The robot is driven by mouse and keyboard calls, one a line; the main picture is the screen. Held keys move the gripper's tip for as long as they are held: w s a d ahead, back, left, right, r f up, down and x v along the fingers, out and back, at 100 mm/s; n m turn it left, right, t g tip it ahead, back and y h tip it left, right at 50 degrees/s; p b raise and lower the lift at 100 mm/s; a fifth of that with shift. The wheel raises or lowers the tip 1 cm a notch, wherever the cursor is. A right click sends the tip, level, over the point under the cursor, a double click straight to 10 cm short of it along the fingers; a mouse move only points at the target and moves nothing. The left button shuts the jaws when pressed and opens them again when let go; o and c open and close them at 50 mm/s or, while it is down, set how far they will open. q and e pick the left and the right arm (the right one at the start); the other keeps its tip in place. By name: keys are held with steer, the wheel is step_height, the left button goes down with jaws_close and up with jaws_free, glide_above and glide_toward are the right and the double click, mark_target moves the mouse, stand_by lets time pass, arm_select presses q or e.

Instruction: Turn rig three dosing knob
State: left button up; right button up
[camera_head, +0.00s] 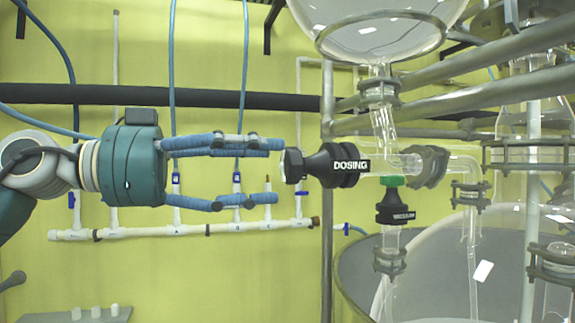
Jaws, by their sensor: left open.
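The dosing knob (322,166) is black with a white "DOSING" label on its collar. It sits on a horizontal glass fitting under a round glass vessel (378,28), and its pale end faces left. My left gripper (280,171) comes in from the left at the knob's height. Its blue fingers are open and empty, one above the other, with the tips just short of the knob. I cannot tell the exact gap in depth. My right gripper is not in view.
A second black valve (394,206) with a green top hangs just below and right of the knob. Metal rails (480,95) and a large glass reactor (450,265) fill the right side. White piping (200,230) with small valves runs along the yellow wall behind my gripper.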

arm_select(q)
steer(key=v, duration=0.6)
steer(key=shift+s+a, duration=0.15)
steer(key=shift+a, duration=0.15)
stand_by(7.1)
